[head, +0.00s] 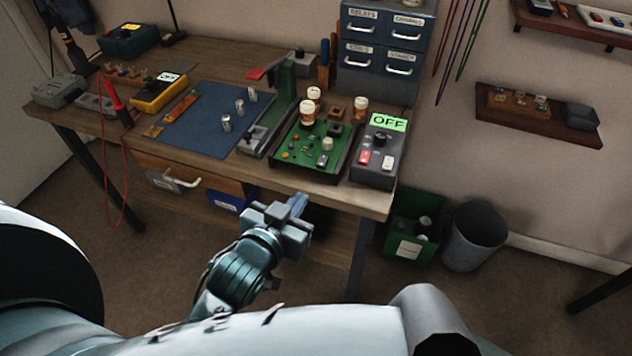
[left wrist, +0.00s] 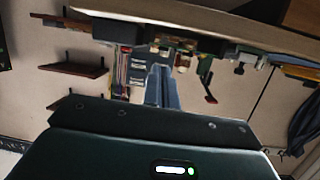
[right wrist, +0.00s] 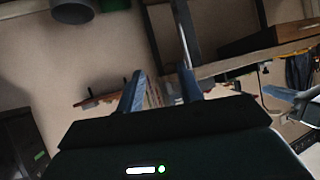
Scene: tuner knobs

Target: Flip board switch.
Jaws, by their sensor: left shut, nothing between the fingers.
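A green circuit board (head: 297,163) in a dark tray lies near the bench's front edge in the head view, with small coloured parts and pill-bottle-like cylinders on it. A grey box (head: 374,171) beside it on the right has a green display reading OFF (head: 388,121), a dark knob, and a red and a white switch (head: 388,162). My left gripper (head: 298,204) is shut and empty, in front of and below the bench edge, apart from the board. Its closed fingers (left wrist: 161,85) show in the left wrist view. My right gripper (right wrist: 163,88) is open and empty in the right wrist view.
A blue mat (head: 205,118) with small metal cylinders lies left of the board. A yellow meter (head: 160,93) sits further left. A drawer cabinet (head: 382,45) stands behind. A green crate (head: 412,227) and a bin (head: 475,235) stand on the floor.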

